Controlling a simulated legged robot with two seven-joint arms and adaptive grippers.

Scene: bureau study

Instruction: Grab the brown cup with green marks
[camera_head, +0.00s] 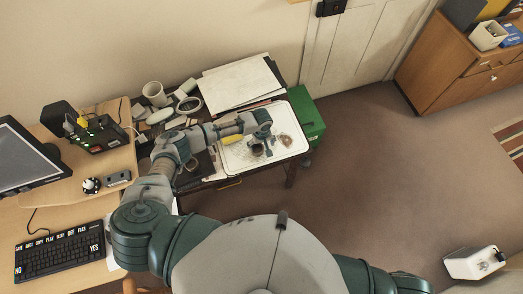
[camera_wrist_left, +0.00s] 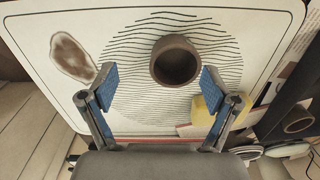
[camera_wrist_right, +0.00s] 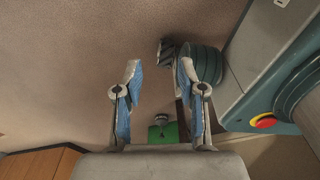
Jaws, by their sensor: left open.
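A brown cup (camera_wrist_left: 175,60) stands on a white tray (camera_wrist_left: 35,28) in the left wrist view, seen from above with its open mouth up. No green marks can be made out on it. In the head view it is small and partly covered at my left gripper (camera_head: 264,147). My left gripper (camera_wrist_left: 158,85) is open, its blue-padded fingers apart, with the cup just beyond the fingertips and nearer the right finger. A second brownish cup (camera_wrist_left: 298,122) is at the right edge of that view. My right gripper (camera_wrist_right: 159,75) is open and empty over the floor.
A yellow block (camera_wrist_left: 207,110) lies close to my left gripper's right finger. A reddish-brown patch (camera_wrist_left: 72,57) is on the tray's left side. Papers (camera_head: 240,82) and a white pot (camera_head: 155,93) are behind. A green box (camera_head: 308,118) stands right of the tray.

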